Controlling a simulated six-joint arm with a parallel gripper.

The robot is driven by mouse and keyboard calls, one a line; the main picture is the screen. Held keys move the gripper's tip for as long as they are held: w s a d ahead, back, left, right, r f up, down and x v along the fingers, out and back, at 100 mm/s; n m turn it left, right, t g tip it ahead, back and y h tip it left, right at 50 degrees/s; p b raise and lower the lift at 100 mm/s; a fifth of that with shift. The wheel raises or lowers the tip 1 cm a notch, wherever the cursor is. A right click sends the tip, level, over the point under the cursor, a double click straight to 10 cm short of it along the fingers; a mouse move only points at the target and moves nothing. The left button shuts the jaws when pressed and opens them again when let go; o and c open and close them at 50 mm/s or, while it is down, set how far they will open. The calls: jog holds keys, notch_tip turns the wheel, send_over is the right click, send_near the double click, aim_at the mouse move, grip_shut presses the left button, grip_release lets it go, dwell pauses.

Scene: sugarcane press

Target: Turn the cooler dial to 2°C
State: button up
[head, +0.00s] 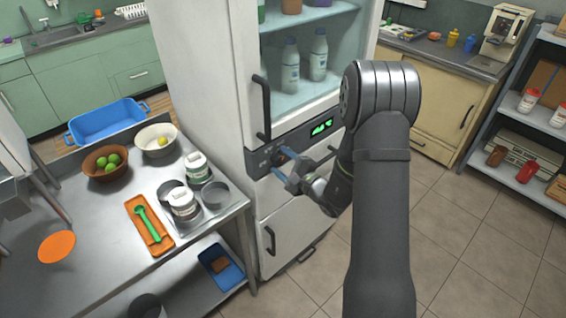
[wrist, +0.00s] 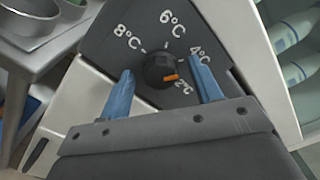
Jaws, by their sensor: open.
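The cooler (head: 300,140) stands in the middle of the head view, with a control panel below its glass door. The dark round dial (wrist: 160,68) shows in the wrist view with 8°C, 6°C, 4°C and 2°C printed around it. Its orange mark (wrist: 170,77) is on the lower right side, pointing roughly toward the 2°C label (wrist: 184,87). My gripper (wrist: 160,83) is open, its two blue fingers on either side of the dial; I see gaps between them and the dial. In the head view my gripper (head: 299,165) is at the panel.
A green lit display (head: 322,127) sits on the panel, its digits too small to read. A steel table (head: 95,225) with bowls and jars stands to the left. The tiled floor is free at right.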

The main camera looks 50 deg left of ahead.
jog(key=c, duration=1)
jog(key=shift+m, duration=0.4)
jog(key=m, duration=1.1)
jog(key=o, duration=1)
